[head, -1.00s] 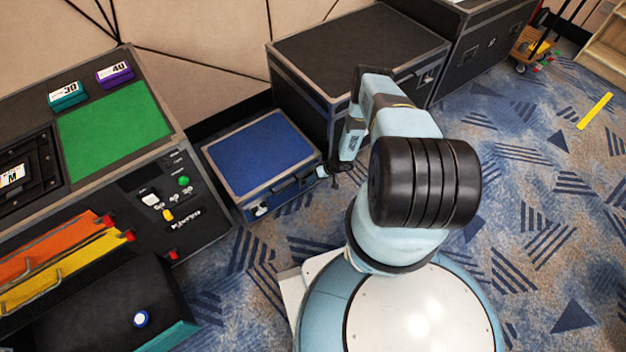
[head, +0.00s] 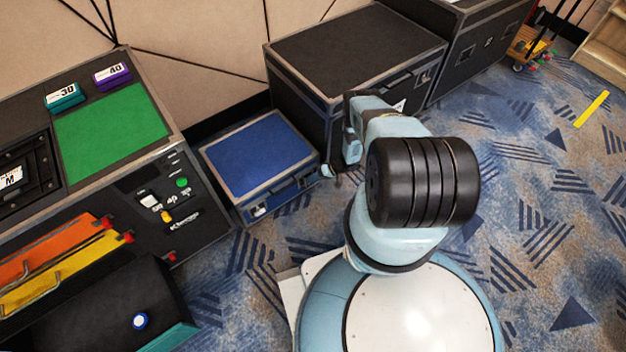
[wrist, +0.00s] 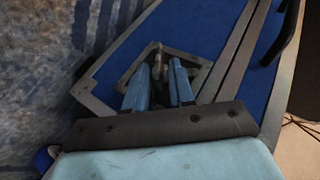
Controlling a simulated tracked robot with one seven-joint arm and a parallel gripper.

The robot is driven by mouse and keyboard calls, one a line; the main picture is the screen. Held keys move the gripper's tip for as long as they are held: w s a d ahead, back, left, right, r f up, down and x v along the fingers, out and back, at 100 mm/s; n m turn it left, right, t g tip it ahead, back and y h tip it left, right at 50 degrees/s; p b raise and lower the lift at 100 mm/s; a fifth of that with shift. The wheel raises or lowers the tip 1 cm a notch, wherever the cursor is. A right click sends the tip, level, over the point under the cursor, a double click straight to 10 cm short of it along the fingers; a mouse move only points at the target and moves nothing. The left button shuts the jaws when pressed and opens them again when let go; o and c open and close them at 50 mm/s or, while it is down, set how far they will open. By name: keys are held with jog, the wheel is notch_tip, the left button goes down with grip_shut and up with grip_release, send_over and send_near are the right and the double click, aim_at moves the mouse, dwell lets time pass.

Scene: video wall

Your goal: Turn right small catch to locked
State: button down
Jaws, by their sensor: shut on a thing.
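The blue case (head: 255,152) with metal edging sits on the carpet, its front with the catches facing the lower right in the head view. My gripper (head: 328,172) is at the right end of that front. In the wrist view my gripper (wrist: 168,68) has its two blue fingers shut on the right small catch (wrist: 157,52), which stands on a square metal plate (wrist: 198,68) on the blue case side. The fingers hide most of the catch, so I cannot tell its exact angle. The left catch (head: 259,211) is free, at the other end of the front.
A black flight case (head: 350,50) stands close behind the blue case. A console with a green panel (head: 110,130) is to the left. The blue case's dark handle (wrist: 288,35) shows in the wrist view. Patterned carpet is open at the right.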

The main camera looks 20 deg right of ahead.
jog(key=shift+d, duration=0.15)
jog(key=c, duration=1.3)
grip_release()
jog(key=shift+f, duration=0.1)
jog(key=shift+o, duration=0.2)
jog(key=v, duration=1.3)
jog(key=shift+d, duration=0.3)
